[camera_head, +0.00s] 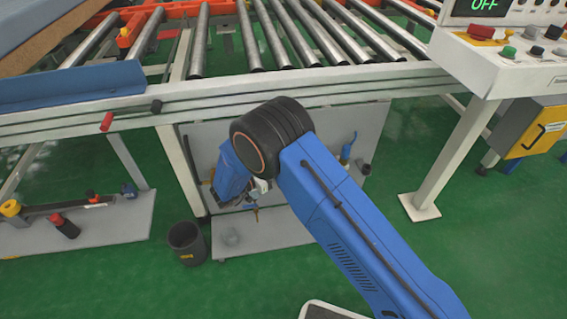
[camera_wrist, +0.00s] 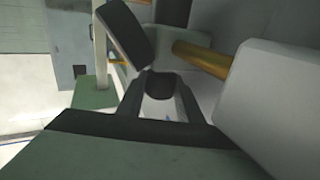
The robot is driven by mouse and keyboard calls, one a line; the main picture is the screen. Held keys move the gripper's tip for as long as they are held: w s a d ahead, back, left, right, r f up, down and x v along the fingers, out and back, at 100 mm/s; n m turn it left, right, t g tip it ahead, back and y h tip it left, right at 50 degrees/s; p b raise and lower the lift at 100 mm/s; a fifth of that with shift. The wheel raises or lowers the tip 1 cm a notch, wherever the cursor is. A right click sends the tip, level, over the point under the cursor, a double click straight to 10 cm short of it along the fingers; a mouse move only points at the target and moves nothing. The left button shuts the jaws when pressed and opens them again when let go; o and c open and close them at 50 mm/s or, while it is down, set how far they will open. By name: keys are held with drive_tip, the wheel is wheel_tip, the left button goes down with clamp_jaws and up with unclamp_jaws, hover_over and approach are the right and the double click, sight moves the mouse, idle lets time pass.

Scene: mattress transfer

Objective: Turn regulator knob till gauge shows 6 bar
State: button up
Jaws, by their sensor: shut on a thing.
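My gripper (camera_wrist: 162,82) reaches down under the roller conveyor, in front of the grey panel. In the wrist view its two dark fingers close on a small dark rounded piece, which looks like the regulator knob (camera_wrist: 159,90). A brass pipe (camera_wrist: 203,60) runs beside it, and pale grey bodies crowd around the fingers. In the head view my blue arm hides most of the regulator, and the gripper (camera_head: 258,188) shows only in part beside brass fittings (camera_head: 256,214). I cannot make out the gauge face or a reading in either view.
The grey panel (camera_head: 365,130) stands under the roller conveyor (camera_head: 255,45). A dark bin (camera_head: 186,243) stands on the green floor at left. A low shelf with tools (camera_head: 110,225) is left of it. A control console (camera_head: 510,55) is at upper right.

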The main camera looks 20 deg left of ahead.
drive_tip(key=shift+m+g+h, duration=0.5)
drive_tip(key=shift+m+h, duration=0.1)
drive_tip(key=shift+h, duration=0.2)
drive_tip(key=o, duration=0.8)
drive_tip(key=shift+c, duration=0.2)
wheel_tip(320, 180, up, 10)
drive_tip(key=shift+r, duration=0.1)
